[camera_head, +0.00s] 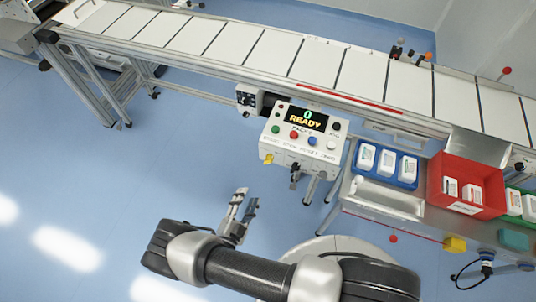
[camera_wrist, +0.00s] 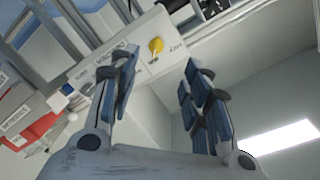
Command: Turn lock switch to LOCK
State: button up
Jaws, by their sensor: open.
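The white control box (camera_head: 300,150) hangs under the conveyor edge, its display reading READY. A yellow switch (camera_head: 268,158) sits on its lower left front. In the wrist view the yellow switch (camera_wrist: 156,46) shows between my fingers' far ends, beside small lettering I cannot read surely. A dark part (camera_head: 295,172) sticks out from the box's lower front. My gripper (camera_head: 244,203) is open and empty, below and left of the box, apart from it. In the wrist view my gripper (camera_wrist: 160,60) has one finger on each side of the yellow switch; the left finger covers part of the box front.
The conveyor (camera_head: 270,50) runs across the back. A blue tray (camera_head: 385,165) and a red bin (camera_head: 467,185) with white packs stand on the bench at right. Coloured buttons sit on the box top. Open floor lies left of my gripper.

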aim_at(268, 163)
jog(key=shift+t, duration=0.4)
jog(key=x, duration=0.5)
jog(key=d+b+x, duration=0.1)
jog(key=x, duration=0.5)
jog(key=d+x, duration=0.1)
jog(key=x, duration=0.4)
jog(key=shift+d+b, duration=0.2)
jog(key=shift+b, duration=0.1)
jog(key=shift+c, duration=0.4)
grip_shut()
